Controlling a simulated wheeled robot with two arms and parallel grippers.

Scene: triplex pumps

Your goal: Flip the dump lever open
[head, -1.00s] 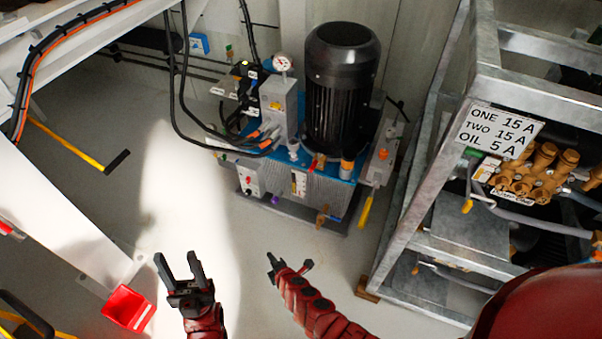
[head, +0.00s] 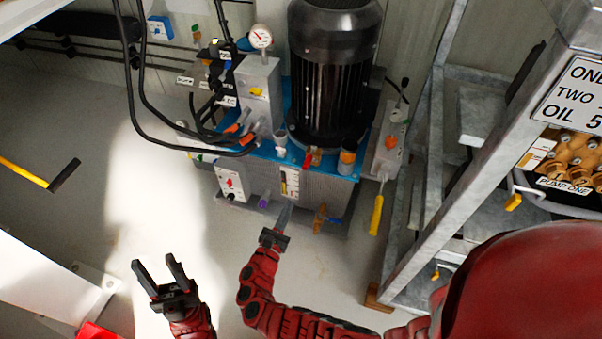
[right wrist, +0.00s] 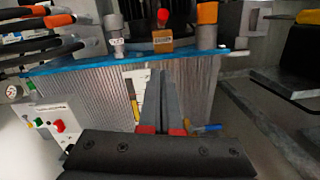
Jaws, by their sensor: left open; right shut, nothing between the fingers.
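No label reading "dump" is legible, so I cannot tell which lever is the dump lever. Candidates are a long yellow handle (head: 376,215) hanging at the power unit's right side, a small yellow handle (head: 513,203) below pump one, and a blue-handled brass valve (head: 321,220) low on the unit's front. My right gripper (head: 287,207) is shut and empty, pointing at the front of the power unit. Its fingers (right wrist: 160,75) cover part of that front in the right wrist view. My left gripper (head: 155,260) is open and empty above the floor.
The hydraulic power unit (head: 322,175) carries a black motor (head: 333,95) and stands at the back wall. A grey metal frame (head: 425,210) with the pumps (head: 575,155) rises on the right. The floor between is clear. A red object (head: 98,331) shows bottom left.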

